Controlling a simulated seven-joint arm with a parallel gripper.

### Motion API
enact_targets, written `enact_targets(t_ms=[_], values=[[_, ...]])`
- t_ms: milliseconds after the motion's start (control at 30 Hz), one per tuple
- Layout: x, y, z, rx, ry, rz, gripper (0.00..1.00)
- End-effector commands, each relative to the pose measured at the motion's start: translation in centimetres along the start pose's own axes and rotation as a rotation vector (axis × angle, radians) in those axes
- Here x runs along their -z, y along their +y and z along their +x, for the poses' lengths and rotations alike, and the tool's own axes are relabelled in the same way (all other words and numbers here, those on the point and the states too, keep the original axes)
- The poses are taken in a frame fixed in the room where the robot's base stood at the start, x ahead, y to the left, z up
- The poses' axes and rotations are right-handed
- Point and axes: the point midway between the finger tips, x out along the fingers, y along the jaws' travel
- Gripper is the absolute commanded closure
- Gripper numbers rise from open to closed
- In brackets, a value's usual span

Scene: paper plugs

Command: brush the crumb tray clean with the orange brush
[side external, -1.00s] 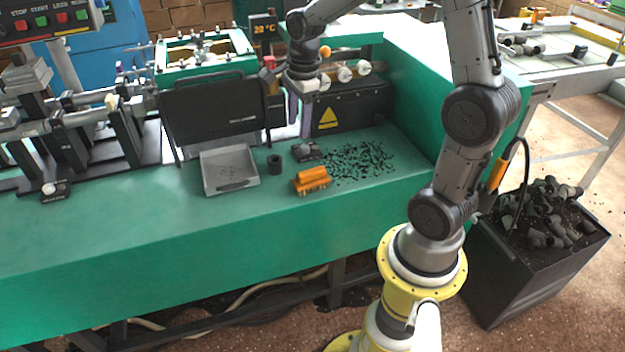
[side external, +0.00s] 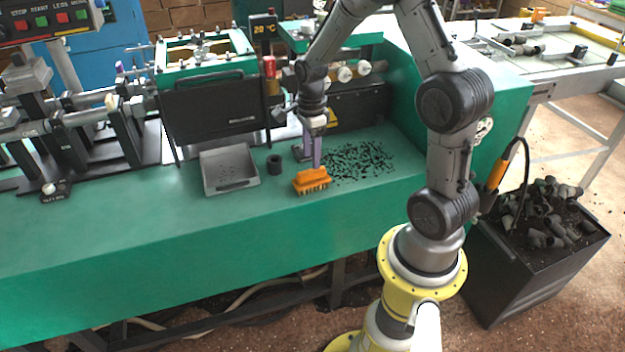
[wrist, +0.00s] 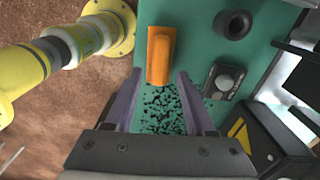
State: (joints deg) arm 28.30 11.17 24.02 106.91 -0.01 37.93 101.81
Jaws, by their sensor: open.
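The orange brush (side external: 311,180) lies bristles down on the green bench top, left of a patch of dark crumbs. My gripper (side external: 312,166) is low over the bench, its purple fingers just behind the brush in the side view. In the wrist view the orange brush (wrist: 160,55) lies ahead of the fingertips, between their lines, and the gripper (wrist: 182,88) is open with nothing between its fingers. Whether a finger touches the brush I cannot tell. The grey crumb tray (side external: 229,187) sits left of the brush, with a few dark specks in it.
A black ring (side external: 274,165) stands between tray and brush. Dark crumbs (side external: 362,160) cover the bench to the right. A small dark block with a round knob (wrist: 222,82) lies beside the right finger. The bench's front strip is clear.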

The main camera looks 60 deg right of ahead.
Motion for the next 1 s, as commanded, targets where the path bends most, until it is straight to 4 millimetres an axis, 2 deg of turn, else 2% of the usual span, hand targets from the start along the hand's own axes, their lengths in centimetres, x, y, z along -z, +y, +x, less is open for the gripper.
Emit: enact_targets(t_ms=[467,1000], values=[[0.0,0.0,0.5,0.0,0.0,0.0,0.45],[0.0,0.0,2.8,-0.001,0.0,0.0,0.45]])
